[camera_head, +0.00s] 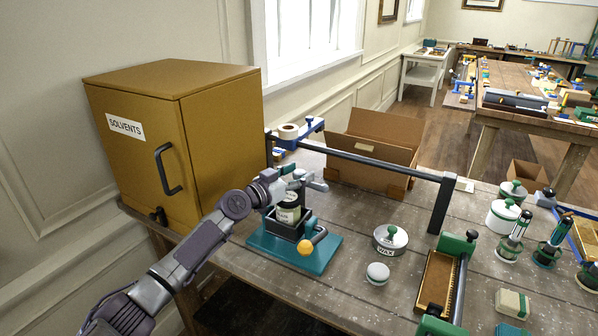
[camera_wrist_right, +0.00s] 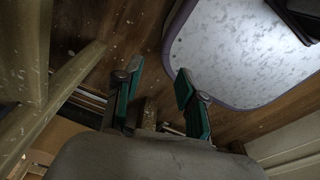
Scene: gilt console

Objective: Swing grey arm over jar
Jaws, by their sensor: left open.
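A jar (camera_head: 288,214) with a pale label stands in a dark holder on a teal base plate (camera_head: 275,256) at the table's near left. A grey arm (camera_head: 316,184) shows above the holder, to the upper right of the jar. A yellow knob (camera_head: 305,247) sticks out at the front of the fixture. My left gripper (camera_head: 293,178) is open, close beside the grey arm and above the jar; contact cannot be told. The gripper hides part of the jar's top. My right gripper (camera_wrist_right: 158,88) is open and empty in the right wrist view, over the floor.
A yellow solvents cabinet (camera_head: 185,140) stands left of the fixture. A dark rail frame (camera_head: 365,158) spans behind it, with an open cardboard box (camera_head: 378,140) beyond. A wax tin (camera_head: 390,240) and a white lidded pot (camera_head: 377,274) stand to the right.

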